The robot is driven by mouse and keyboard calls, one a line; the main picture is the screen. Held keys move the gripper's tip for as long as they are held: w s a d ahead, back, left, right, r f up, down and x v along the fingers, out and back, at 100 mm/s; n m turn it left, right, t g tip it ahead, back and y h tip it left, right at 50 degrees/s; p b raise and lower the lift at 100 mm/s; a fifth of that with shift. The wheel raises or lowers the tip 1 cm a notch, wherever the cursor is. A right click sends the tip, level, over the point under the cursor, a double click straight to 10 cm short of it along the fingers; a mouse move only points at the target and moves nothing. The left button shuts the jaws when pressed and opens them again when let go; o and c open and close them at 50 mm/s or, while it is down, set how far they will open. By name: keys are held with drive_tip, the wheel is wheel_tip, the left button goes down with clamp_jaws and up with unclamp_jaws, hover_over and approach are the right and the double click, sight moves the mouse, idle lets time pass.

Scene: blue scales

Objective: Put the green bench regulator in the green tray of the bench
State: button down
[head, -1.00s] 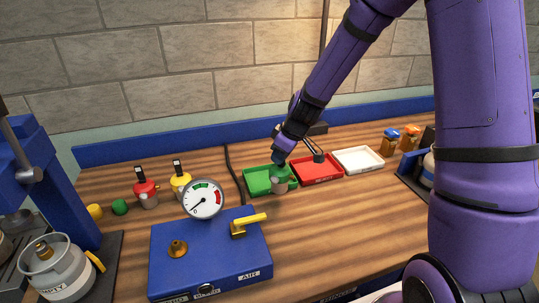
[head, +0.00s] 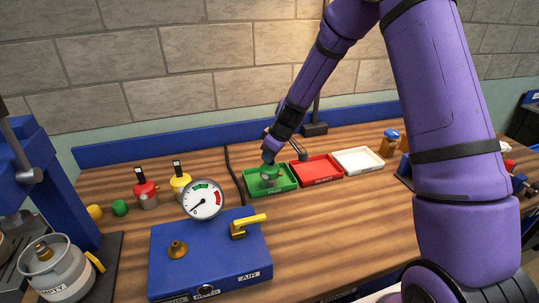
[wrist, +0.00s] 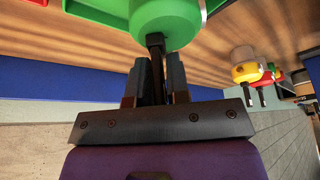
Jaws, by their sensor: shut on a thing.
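The green bench regulator (head: 271,173) has a green top and a pale lower body. My gripper (head: 270,157) is shut on its dark stem, which shows between the two fingers in the wrist view (wrist: 155,75). The regulator's green top (wrist: 165,20) fills the upper middle there. In the head view the regulator overlaps the inside of the green tray (head: 290,182). I cannot tell whether its base touches the tray floor. Part of a green edge (wrist: 92,12) shows beside it in the wrist view.
A red tray (head: 318,183) and a white tray (head: 359,172) stand to the right of the green one. Red (head: 146,186) and yellow (head: 180,181) regulators stand to the left. A blue box with a gauge (head: 205,262) is in front. Wood at front right is clear.

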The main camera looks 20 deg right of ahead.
drive_tip(key=shift+f, duration=0.1)
drive_tip(key=c, duration=1.1)
unclamp_jaws()
drive_tip(key=v, duration=1.2)
drive_tip(key=s+r+m+t+h, duration=0.15)
drive_tip(key=s+r+m, duration=0.25)
drive_tip(key=s+r, duration=1.15)
drive_tip(key=s+d+r+m+h, duration=0.1)
drive_tip(key=s+d+r+m, duration=0.1)
drive_tip(key=s, duration=0.8)
drive_tip(key=s+d+r+m, duration=0.2)
drive_tip(key=s+m, duration=0.1)
drive_tip(key=s, duration=0.6)
drive_tip(key=shift+s+h, duration=0.35)
drive_tip(key=shift+s, duration=0.05)
drive_tip(key=shift+t, duration=0.25)
